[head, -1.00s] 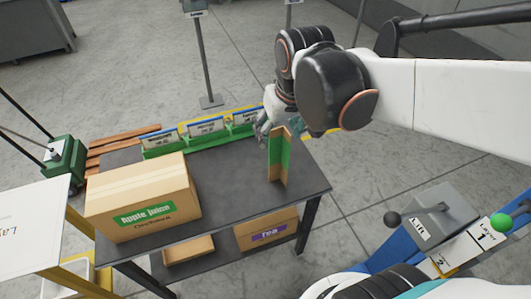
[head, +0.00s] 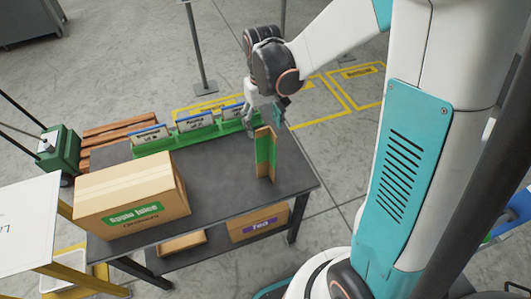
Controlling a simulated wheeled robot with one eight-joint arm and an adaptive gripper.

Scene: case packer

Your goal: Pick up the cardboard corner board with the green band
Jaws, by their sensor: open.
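The cardboard corner board (head: 265,158) with the green band stands upright near the right end of the dark table (head: 225,165). Its green band shows along its inner faces. My gripper (head: 265,121) is open and points down just above or behind the top of the board, with one finger on each side of it in the picture. I cannot tell whether a finger touches the board. Nothing shows between the fingers apart from the board's top edge nearby.
An Apple Juice carton (head: 132,200) stands on the table's left part. A green rack with labelled cards (head: 197,133) lines its back edge. A Tea carton (head: 258,224) sits on the lower shelf. The tabletop between the Apple Juice carton and the board is clear.

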